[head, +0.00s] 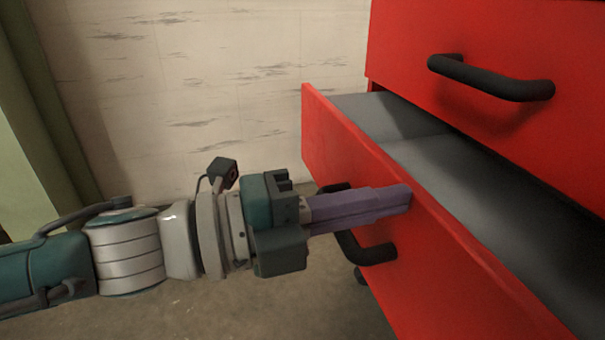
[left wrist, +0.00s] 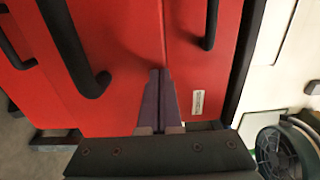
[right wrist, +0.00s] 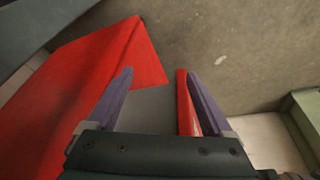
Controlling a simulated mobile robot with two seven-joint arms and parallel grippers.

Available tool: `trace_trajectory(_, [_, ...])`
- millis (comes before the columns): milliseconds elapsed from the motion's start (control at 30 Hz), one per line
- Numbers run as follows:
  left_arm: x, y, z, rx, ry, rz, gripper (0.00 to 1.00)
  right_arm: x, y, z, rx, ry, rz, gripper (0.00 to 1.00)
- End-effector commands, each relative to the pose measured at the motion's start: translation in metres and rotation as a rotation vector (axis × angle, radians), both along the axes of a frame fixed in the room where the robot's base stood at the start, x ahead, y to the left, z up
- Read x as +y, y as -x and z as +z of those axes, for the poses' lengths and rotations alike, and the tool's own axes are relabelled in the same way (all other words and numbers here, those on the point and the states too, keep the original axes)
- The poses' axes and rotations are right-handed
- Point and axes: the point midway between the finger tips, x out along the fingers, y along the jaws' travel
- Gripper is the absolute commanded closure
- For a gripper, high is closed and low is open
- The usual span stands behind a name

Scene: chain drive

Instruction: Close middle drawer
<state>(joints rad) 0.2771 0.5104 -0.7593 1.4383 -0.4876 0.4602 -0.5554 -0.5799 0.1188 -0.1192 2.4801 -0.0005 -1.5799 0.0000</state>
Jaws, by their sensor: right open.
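The middle drawer (head: 335,140) of the red cabinet is pulled out, with its grey inside showing. Its dark handle (head: 372,254) is partly hidden behind my left gripper (head: 410,197). The left fingers are together with nothing seen between them, and overlap the drawer front near its top edge; I cannot tell if they touch it. In the left wrist view the left fingertips (left wrist: 159,72) point at the red fronts near the middle drawer handle (left wrist: 75,50). My right gripper (right wrist: 159,74) is open, outside the head view. A thin red edge (right wrist: 185,100) lies beside its right finger; contact is unclear.
The top drawer (head: 400,40) above is shut, with a dark handle (head: 490,78). A pale wall (head: 200,60) stands behind and a green post (head: 30,120) at the left. The floor (head: 190,315) left of the drawer looks clear. A fan (left wrist: 280,150) is at the right in the left wrist view.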

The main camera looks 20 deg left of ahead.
Motion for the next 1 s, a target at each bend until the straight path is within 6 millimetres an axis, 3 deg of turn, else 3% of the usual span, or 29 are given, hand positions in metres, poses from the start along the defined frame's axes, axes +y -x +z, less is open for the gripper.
trace_trajectory(200, [-0.04,-0.027,-0.002,-0.005,0.002,-0.002,1.0,-0.002,0.0,-0.016,0.0,0.008,0.005,0.15])
trace_trajectory(433, [-0.068,-0.045,-0.001,-0.002,0.001,-0.002,1.0,-0.001,0.0,-0.025,0.0,0.006,0.005,0.15])
trace_trajectory(1000, [-0.075,-0.051,0.0,-0.001,0.001,0.0,1.0,0.001,0.0,-0.026,0.002,-0.003,0.0,0.15])
